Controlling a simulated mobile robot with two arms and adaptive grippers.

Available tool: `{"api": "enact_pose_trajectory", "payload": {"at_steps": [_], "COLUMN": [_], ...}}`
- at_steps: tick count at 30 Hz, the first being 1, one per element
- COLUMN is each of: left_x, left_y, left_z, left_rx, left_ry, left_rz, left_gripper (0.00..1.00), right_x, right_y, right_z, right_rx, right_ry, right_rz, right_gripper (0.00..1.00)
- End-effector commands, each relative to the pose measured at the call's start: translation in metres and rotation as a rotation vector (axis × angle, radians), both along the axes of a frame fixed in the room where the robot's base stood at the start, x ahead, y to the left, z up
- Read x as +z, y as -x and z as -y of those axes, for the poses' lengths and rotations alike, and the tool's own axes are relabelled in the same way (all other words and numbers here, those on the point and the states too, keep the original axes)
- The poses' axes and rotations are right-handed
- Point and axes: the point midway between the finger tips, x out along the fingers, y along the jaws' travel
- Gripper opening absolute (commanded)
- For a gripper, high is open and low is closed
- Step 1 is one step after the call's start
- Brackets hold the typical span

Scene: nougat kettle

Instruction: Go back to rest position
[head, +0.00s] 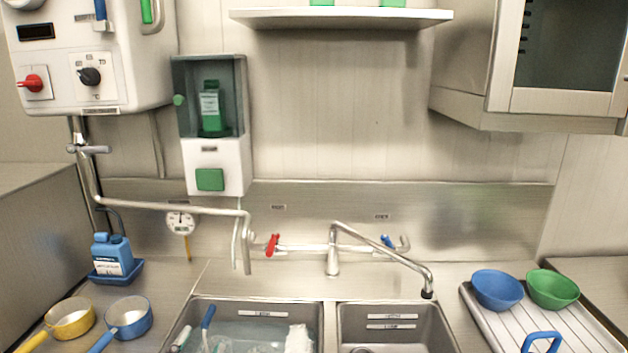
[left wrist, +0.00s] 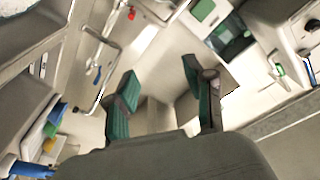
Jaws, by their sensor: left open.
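My left gripper (left wrist: 160,82) shows in the left wrist view. Its two green-padded fingers stand wide apart, and nothing is between them. Neither gripper shows in the head view, and my right gripper is in neither view.
A double sink (head: 330,311) with a swivel faucet (head: 380,252) stands ahead. Yellow (head: 70,318) and blue (head: 129,317) pans are left. A blue bowl (head: 497,290) and green bowl (head: 552,289) sit on the right drainer (head: 478,315). A shelf (head: 340,18) and wall cabinet (head: 470,98) hang above.

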Motion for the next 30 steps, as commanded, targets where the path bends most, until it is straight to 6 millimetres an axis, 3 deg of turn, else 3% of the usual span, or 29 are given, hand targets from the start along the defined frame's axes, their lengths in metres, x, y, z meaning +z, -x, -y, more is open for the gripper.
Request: {"api": "enact_pose_trajectory", "payload": {"at_steps": [4,9,15,21,30], "left_x": [-0.082,-0.155,-0.197,-0.215,-0.320], "left_y": [0.040,0.108,0.179,0.243,0.224], "left_z": [-0.037,-0.043,-0.029,-0.011,-0.009], "left_rx": [0.221,0.337,0.362,0.340,0.348], "left_ry": [0.177,0.285,0.339,0.368,0.354], "left_rz": [-0.389,-0.793,-1.128,-1.400,-1.426], "left_gripper": [0.54,0.54,0.54,0.54,0.54], "right_x": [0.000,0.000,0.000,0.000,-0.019], "right_y": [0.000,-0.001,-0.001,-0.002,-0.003], "right_z": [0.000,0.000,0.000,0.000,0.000], "right_rx": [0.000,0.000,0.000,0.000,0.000], "right_ry": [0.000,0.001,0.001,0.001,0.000], "right_rz": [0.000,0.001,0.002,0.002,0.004], "right_gripper": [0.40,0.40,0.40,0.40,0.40]}}
